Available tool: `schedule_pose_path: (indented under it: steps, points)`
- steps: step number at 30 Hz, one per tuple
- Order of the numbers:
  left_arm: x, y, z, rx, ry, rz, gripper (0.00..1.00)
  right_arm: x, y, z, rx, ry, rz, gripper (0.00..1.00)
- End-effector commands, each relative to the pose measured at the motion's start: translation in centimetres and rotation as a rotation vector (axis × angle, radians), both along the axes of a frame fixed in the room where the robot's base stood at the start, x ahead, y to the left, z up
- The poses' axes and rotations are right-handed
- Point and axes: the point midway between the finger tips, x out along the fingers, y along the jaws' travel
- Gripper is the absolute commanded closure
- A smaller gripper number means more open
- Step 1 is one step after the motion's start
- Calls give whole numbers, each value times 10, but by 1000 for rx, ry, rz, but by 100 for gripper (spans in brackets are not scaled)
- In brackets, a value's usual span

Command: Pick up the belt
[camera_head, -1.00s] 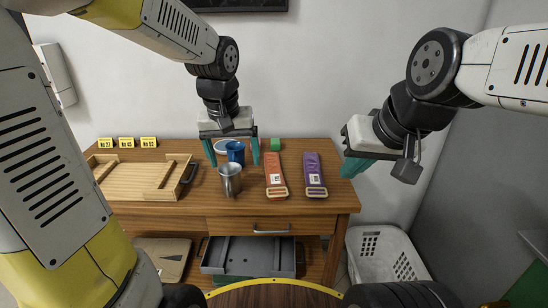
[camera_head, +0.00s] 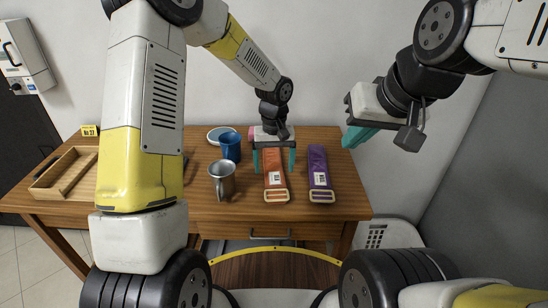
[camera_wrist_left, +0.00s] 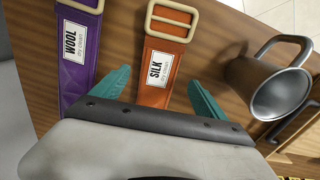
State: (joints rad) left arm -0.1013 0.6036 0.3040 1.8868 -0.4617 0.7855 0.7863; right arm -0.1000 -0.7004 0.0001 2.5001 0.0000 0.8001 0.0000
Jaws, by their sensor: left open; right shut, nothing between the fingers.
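An orange belt (camera_head: 276,183) with a tan buckle lies on the wooden table; in the left wrist view its tag on the orange strap (camera_wrist_left: 167,40) reads SILK. A purple belt (camera_head: 319,175), tagged WOOL in the left wrist view (camera_wrist_left: 80,35), lies to its right. My left gripper (camera_head: 274,164) is open over the orange belt, one finger on each side of the strap. Whether the fingertips touch the table is unclear. My right gripper (camera_head: 357,138) is shut and empty, above the table's right end.
A metal mug (camera_head: 221,180) and a blue cup (camera_head: 231,146) stand left of the orange belt. A wooden tray (camera_head: 68,174) lies at the table's left. A white basket (camera_head: 376,234) stands on the floor at right.

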Motion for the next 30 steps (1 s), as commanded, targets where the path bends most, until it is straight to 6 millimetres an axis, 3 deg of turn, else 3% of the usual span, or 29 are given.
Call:
schedule_pose_path:
  steps: [7, 15, 26, 30]
  points:
    - [0, -2, -37, 1, 3, -1, 16, 0, 0, 0, 0, 0, 0, 100]
    - [0, -2, -42, 0, 1, 1, 16, 0, 0, 0, 0, 0, 0, 100]
    - [0, -2, -42, 0, 0, 0, 86, 0, 0, 0, 0, 0, 0, 100]
    - [1, -2, -41, 0, 0, 0, 86, 0, 0, 0, 0, 0, 0, 100]
